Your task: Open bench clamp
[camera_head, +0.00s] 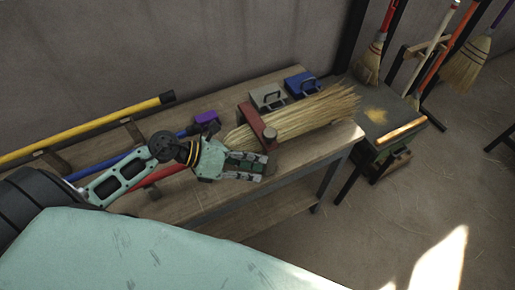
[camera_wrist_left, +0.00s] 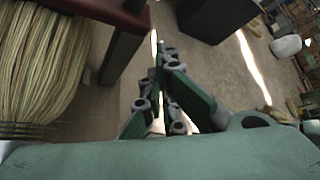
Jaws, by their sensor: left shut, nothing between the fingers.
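My left gripper (camera_head: 262,170) is shut and empty just in front of the clamp's knob, near the bench's front edge. In the left wrist view, the closed green fingers (camera_wrist_left: 165,65) point over the floor. A dark red part (camera_wrist_left: 110,12) that looks like the clamp and the straw (camera_wrist_left: 38,65) show at the left there. My right gripper is not in view.
Yellow (camera_head: 90,127) and blue (camera_head: 100,166) handles lie at the left. Brooms hang on a rack (camera_head: 413,48) at the right. Floor is clear at front right.

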